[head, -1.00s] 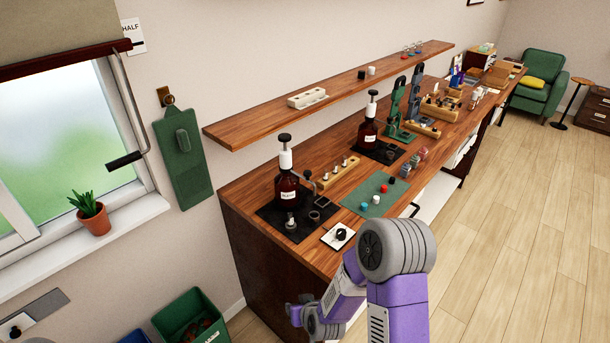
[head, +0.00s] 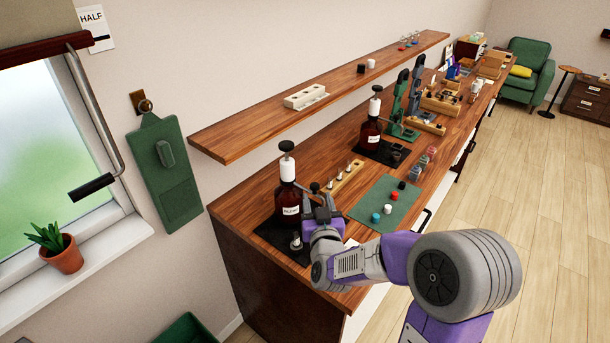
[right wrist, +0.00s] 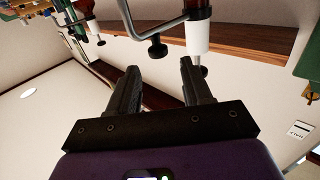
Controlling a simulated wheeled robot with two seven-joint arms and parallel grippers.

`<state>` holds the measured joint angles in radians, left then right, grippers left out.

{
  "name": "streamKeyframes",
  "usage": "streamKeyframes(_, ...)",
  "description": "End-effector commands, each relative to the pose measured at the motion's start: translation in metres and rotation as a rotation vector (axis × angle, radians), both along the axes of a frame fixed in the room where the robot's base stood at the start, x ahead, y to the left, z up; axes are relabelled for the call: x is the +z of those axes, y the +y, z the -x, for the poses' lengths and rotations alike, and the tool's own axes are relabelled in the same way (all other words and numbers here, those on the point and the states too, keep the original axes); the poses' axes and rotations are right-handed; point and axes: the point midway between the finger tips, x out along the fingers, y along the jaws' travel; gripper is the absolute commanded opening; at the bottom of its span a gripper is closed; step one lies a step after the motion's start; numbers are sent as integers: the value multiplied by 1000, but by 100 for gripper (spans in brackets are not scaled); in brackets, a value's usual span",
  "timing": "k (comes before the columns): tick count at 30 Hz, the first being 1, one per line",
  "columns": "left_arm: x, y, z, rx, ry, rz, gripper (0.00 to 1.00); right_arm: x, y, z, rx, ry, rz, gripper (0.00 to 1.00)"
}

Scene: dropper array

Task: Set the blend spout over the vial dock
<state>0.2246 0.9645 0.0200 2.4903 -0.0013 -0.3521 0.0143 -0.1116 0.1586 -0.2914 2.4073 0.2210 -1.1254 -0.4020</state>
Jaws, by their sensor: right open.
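The brown blend bottle (head: 289,200) stands on a black mat at the bench's near end, with a white collar (head: 287,170) and black top knob. Its bent metal spout, with a black knob (head: 315,187), reaches right; in the right wrist view the spout (right wrist: 152,22) hangs down with its knob (right wrist: 157,47) just beyond my fingertips. My right gripper (head: 322,207) is open and empty beside the spout, not visibly touching it. A small dark fitting with a metallic top (head: 296,241) sits on the mat's front; I cannot tell if it is the vial dock. My left gripper is out of view.
A wooden rack (head: 344,179) of small vials stands behind my gripper. A green mat (head: 392,212) with coloured caps lies to the right. A second brown bottle (head: 369,136) stands farther along. A wall shelf (head: 240,128) overhangs the bench's back.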

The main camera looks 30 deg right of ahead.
Motion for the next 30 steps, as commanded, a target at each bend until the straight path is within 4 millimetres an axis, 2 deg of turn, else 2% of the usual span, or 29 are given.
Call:
streamKeyframes(15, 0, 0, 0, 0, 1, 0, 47, -1, -25, -61, 0, 0, 1, 49)
streamKeyframes(26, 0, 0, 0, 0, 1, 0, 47, -1, -28, -68, 1, 2, -1, 49)
streamKeyframes(27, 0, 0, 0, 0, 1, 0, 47, -1, -28, -67, 1, 2, -1, 48)
streamKeyframes(30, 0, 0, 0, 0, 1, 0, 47, -1, -28, -67, 1, 2, -1, 32)
